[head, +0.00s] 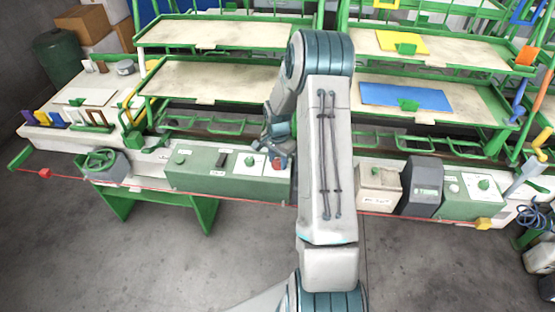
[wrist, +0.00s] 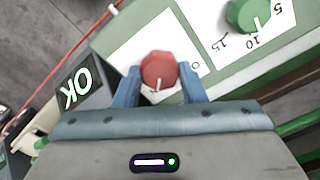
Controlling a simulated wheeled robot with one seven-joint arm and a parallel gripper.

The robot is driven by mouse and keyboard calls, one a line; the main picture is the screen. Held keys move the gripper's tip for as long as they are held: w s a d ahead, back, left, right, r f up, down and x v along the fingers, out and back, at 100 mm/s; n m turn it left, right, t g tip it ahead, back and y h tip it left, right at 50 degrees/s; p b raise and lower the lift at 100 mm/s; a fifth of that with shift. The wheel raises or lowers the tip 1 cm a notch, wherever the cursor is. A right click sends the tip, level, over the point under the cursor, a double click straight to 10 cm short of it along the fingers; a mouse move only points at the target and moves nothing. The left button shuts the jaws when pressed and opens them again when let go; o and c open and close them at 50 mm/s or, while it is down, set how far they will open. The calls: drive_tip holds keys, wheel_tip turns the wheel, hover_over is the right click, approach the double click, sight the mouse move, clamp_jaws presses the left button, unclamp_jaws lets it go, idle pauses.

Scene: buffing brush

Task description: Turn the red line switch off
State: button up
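The red line switch (wrist: 159,69) is a round red knob on a white label plate, on the front of a green control box (head: 232,176). In the wrist view its white pointer mark points down and slightly left in the picture, and a "0" is printed to its right. It also shows in the head view (head: 279,163), partly behind my gripper. My gripper (wrist: 159,80) has its two blue fingers on either side of the knob, close against it. The gap between them is about the knob's width.
A green dial (wrist: 247,15) with a numbered scale sits next to the switch. A dark block marked OK (wrist: 76,88) lies on the other side. In the head view, a beige box (head: 380,187) and a dark box (head: 421,187) stand to the right. A red cord (head: 130,185) runs along the bench front.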

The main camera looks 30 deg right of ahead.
drive_tip(key=shift+n, duration=0.3)
drive_tip(key=n+b, duration=0.2)
drive_tip(key=n, duration=0.1)
drive_tip(key=shift+w+f+n+b, duration=0.1)
drive_tip(key=shift+n+b, duration=0.2)
drive_tip(key=shift+b, duration=0.05)
drive_tip(key=n+b, duration=0.1)
drive_tip(key=n, duration=0.3)
drive_tip(key=shift+n+b, duration=0.3)
drive_tip(key=n+b, duration=0.1)
drive_tip(key=n, duration=0.3)
drive_tip(key=shift+n, duration=2.5)
drive_tip(key=o, duration=1)
